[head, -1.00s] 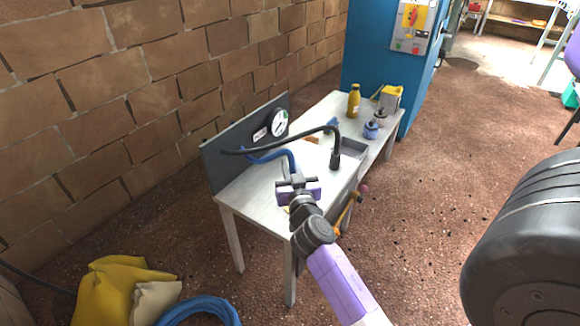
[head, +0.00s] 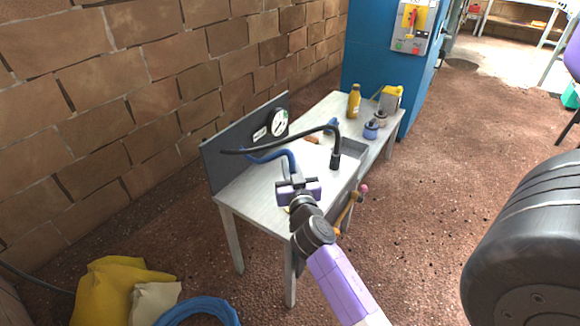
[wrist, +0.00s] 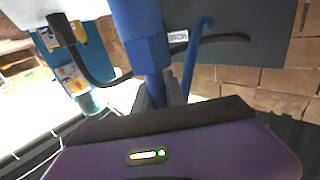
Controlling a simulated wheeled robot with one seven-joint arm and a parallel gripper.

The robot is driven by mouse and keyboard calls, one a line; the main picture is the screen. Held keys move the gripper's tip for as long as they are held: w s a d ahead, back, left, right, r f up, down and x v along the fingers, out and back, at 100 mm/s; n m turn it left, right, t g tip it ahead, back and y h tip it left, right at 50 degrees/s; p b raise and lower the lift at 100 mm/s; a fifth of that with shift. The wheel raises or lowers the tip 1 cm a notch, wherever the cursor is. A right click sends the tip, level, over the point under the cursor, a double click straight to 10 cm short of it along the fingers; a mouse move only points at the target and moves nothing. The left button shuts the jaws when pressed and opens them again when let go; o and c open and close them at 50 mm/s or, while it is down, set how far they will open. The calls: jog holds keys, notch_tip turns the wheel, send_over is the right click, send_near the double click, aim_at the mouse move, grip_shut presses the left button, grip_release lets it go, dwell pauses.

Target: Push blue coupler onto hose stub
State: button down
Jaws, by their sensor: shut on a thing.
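My gripper (head: 298,184) is above the near part of the white table. It is shut on a blue piece, which I take to be the blue coupler (wrist: 148,52), wide and straight-sided in the wrist view. A thinner bent blue hose (wrist: 194,55) shows beside it. The fingers hide part of the held piece. I cannot make out a separate hose stub, nor tell whether the coupler is on it.
The grey panel (head: 222,158) carries a round gauge (head: 279,122). A black hose (head: 290,144) arches over the table to a black end (head: 335,160). A grey tray (head: 354,150), a yellow bottle (head: 354,101) and small blue-and-dark pots (head: 371,130) stand farther back.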

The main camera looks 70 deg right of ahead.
jog(key=shift+f+b, duration=1.95)
jog(key=shift+b, duration=0.25)
jog(key=c, duration=1.3)
grip_release()
jog(key=b+v, duration=0.1)
jog(key=v, duration=0.7)
jog(key=b+v, duration=0.1)
jog(key=v, duration=0.6)
jog(key=shift+a+b, duration=0.35)
jog(key=shift+b, duration=0.05)
